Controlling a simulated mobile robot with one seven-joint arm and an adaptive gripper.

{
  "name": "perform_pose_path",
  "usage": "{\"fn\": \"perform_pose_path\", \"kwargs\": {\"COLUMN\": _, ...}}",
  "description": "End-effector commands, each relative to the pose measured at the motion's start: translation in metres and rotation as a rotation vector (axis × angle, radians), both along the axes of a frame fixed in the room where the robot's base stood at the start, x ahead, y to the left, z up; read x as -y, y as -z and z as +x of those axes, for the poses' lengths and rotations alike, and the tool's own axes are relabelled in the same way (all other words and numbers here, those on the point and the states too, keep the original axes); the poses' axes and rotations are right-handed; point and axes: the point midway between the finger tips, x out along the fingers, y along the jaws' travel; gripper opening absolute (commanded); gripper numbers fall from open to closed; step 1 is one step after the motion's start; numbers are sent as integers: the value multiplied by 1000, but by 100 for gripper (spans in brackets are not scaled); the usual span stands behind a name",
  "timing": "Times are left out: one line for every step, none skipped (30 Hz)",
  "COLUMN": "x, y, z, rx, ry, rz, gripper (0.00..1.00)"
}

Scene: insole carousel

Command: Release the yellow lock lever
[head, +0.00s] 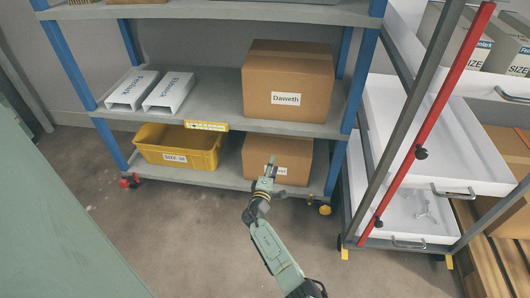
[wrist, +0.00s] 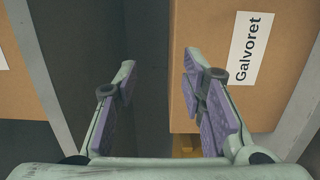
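A yellow lock lever (head: 325,209) shows at the caster under the right front leg of the blue-legged shelf. My gripper (head: 269,170) is up and to the left of it, in front of the lower cardboard box (head: 290,155). In the wrist view my gripper (wrist: 165,95) is open, with nothing between its purple-padded fingers. A small yellow-orange patch (wrist: 186,145) shows low beside the right finger, below the box labelled Galvoret (wrist: 215,60). I cannot tell if it is the lever.
A red lever (head: 130,181) is at the shelf's left caster. A yellow bin (head: 180,146) sits on the bottom shelf. A cart with white trays (head: 440,150) and a red bar (head: 430,120) stands close on the right, with yellow pieces at its feet. The floor in front is clear.

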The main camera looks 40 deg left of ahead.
Motion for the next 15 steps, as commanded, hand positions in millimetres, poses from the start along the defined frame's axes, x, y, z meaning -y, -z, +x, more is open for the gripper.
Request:
{"fn": "perform_pose_path", "kwargs": {"x": -6, "y": -6, "z": -2, "rx": 11, "ry": -3, "rz": -29, "gripper": 37}}
{"fn": "perform_pose_path", "kwargs": {"x": -9, "y": -9, "z": -3, "rx": 17, "ry": -5, "rz": -48, "gripper": 37}}
{"fn": "perform_pose_path", "kwargs": {"x": -13, "y": -12, "z": -4, "rx": 26, "ry": -8, "rz": -72, "gripper": 37}}
{"fn": "perform_pose_path", "kwargs": {"x": -15, "y": -15, "z": -5, "rx": 32, "ry": -8, "rz": -89, "gripper": 37}}
{"fn": "perform_pose_path", "kwargs": {"x": -17, "y": -16, "z": -5, "rx": 37, "ry": -9, "rz": -103, "gripper": 37}}
{"fn": "perform_pose_path", "kwargs": {"x": -19, "y": -18, "z": -6, "rx": 43, "ry": -11, "rz": -121, "gripper": 37}}
{"fn": "perform_pose_path", "kwargs": {"x": -21, "y": -20, "z": -7, "rx": 47, "ry": -11, "rz": -133, "gripper": 37}}
{"fn": "perform_pose_path", "kwargs": {"x": -22, "y": -21, "z": -8, "rx": 50, "ry": -13, "rz": -142, "gripper": 37}}
{"fn": "perform_pose_path", "kwargs": {"x": -24, "y": -22, "z": -8, "rx": 54, "ry": -14, "rz": -153, "gripper": 37}}
{"fn": "perform_pose_path", "kwargs": {"x": -25, "y": -23, "z": -9, "rx": 57, "ry": -15, "rz": -159, "gripper": 37}}
{"fn": "perform_pose_path", "kwargs": {"x": -25, "y": -24, "z": -9, "rx": 59, "ry": -15, "rz": -164, "gripper": 37}}
{"fn": "perform_pose_path", "kwargs": {"x": -26, "y": -24, "z": -9, "rx": 60, "ry": -15, "rz": -169, "gripper": 37}}
{"fn": "perform_pose_path", "kwargs": {"x": -26, "y": -24, "z": -9, "rx": 61, "ry": -15, "rz": -171, "gripper": 37}}
{"fn": "perform_pose_path", "kwargs": {"x": -26, "y": -25, "z": -9, "rx": 62, "ry": -15, "rz": -172, "gripper": 37}}
{"fn": "perform_pose_path", "kwargs": {"x": -26, "y": -25, "z": -9, "rx": 62, "ry": -15, "rz": -173, "gripper": 37}}
